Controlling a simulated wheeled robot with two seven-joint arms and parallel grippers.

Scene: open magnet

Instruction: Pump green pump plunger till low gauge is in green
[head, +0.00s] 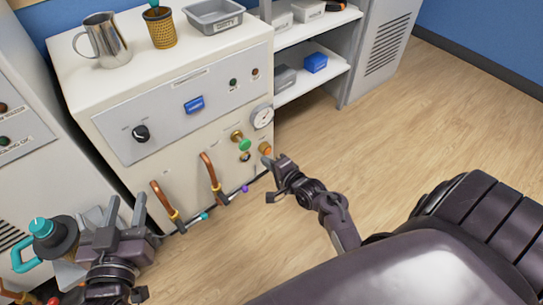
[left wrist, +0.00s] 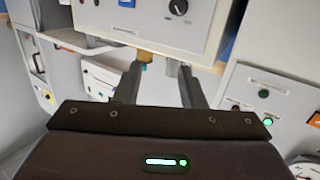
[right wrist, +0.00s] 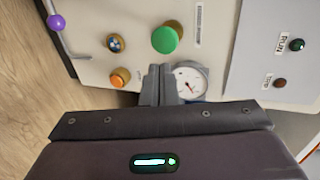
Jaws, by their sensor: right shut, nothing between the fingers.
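The green pump plunger (head: 244,144) sticks out on a brass stem from the front of the white cabinet. In the right wrist view the green knob (right wrist: 165,38) is just above my fingertips, apart from them. The round white gauge (head: 262,117) is up and right of the plunger. In the right wrist view the gauge (right wrist: 193,80) is partly hidden by my fingers, and its reading is too small to tell. My right gripper (head: 271,163) is shut and empty, below the plunger and gauge. My left gripper (head: 125,215) is open and empty at lower left.
An orange knob (head: 265,149) and a small dark-centred knob (head: 245,157) sit below the plunger. Copper pipes with a purple-ended handle (head: 244,188) and a teal-ended handle (head: 204,216) jut out at lower left. A teal-handled pot (head: 47,238) is beside my left gripper. Right floor is clear.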

